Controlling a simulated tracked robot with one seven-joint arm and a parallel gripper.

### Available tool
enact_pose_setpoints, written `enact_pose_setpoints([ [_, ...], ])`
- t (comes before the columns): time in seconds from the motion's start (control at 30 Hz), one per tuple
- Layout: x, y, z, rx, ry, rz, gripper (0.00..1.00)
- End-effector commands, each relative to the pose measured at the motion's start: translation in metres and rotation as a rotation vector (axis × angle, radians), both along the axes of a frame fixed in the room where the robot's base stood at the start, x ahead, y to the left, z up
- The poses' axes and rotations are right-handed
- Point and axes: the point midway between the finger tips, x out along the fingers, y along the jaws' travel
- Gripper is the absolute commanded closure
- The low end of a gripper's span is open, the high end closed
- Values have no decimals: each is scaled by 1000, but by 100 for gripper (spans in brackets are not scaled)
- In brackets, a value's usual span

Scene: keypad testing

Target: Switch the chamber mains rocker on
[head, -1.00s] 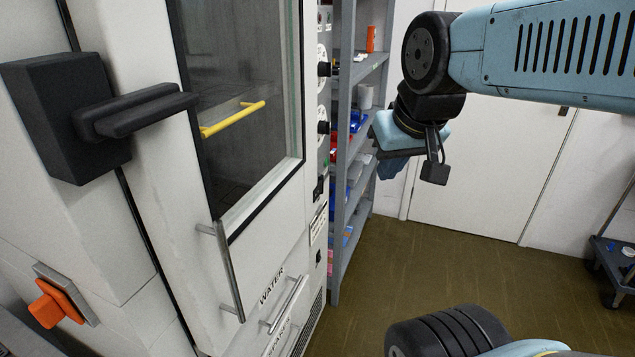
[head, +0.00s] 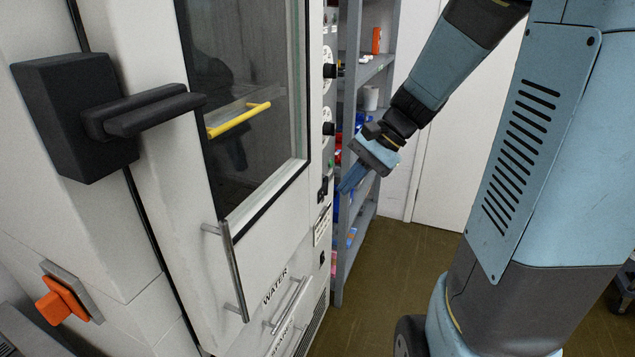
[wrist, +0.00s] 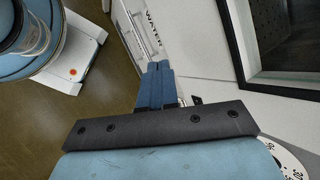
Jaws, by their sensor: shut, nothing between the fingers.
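The chamber (head: 245,240) is the large white cabinet at the left of the head view. A small black switch (head: 323,189), apparently the mains rocker, sits on its narrow control strip below two black knobs. Its on or off position is too small to read. My gripper (head: 343,189) is shut and empty, its blue fingers pointing down and left just to the right of this switch. I cannot tell whether they touch it. In the wrist view the shut fingers (wrist: 157,67) lie in front of the white panel. A small black part (wrist: 196,99) shows beside them, mostly hidden.
A black handle (head: 145,112) and a metal bar handle (head: 232,270) stick out from the chamber. A grey shelf rack (head: 342,235) with bins stands close behind my gripper. A dial (wrist: 290,160) shows in the wrist view. The floor in front is clear.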

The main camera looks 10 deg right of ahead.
Motion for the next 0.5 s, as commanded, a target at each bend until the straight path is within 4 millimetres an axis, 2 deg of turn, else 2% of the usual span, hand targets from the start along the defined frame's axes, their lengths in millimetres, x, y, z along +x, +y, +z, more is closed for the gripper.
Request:
enact_pose_setpoints([
  [0.27,54,-17,-34,283,186,-255,100],
  [0.5,100,-46,-67,529,315,-484,100],
])
